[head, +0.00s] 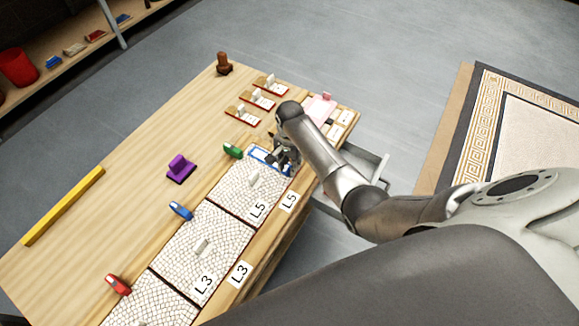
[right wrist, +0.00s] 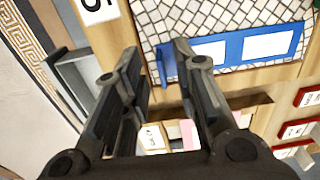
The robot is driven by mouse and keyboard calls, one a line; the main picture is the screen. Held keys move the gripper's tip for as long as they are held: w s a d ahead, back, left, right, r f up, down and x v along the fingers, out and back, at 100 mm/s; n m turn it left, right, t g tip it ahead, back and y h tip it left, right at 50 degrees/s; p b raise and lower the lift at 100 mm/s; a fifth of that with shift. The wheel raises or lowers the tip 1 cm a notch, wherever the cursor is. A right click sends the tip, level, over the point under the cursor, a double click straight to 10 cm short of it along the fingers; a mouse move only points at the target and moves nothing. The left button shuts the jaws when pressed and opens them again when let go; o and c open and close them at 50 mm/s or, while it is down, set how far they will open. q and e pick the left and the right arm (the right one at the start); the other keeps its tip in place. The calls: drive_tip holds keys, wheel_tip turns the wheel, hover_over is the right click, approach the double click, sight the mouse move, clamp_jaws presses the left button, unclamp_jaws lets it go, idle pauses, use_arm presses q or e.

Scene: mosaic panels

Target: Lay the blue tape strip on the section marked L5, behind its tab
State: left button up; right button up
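The blue tape strip (head: 256,151), with white windows, lies across the far end of the mosaic panel marked L5 (head: 240,196). In the right wrist view the strip (right wrist: 205,50) lies on white tiles, with a raised blue piece at its left end. The L5 panel's small pale tab (head: 253,180) stands near its middle, apart from the strip. My right gripper (head: 281,160) is over the strip's right end. In the right wrist view, my right gripper (right wrist: 157,50) has its fingers apart, with the blue end near the right fingertip and nothing clamped. My left gripper is out of view.
Panel L3 (head: 190,262) lies nearer, with its own tab. Red (head: 117,284), blue (head: 180,210) and green (head: 232,151) tools line the panels' left side. A purple block (head: 180,168) and yellow bar (head: 64,205) lie left. Small red-edged trays (head: 242,115) stand beyond.

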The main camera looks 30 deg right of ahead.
wheel_tip(320, 180, up, 10)
drive_tip(key=p, duration=0.1)
drive_tip(key=shift+f, duration=0.1)
drive_tip(key=shift+s, duration=0.15)
idle(0.4)
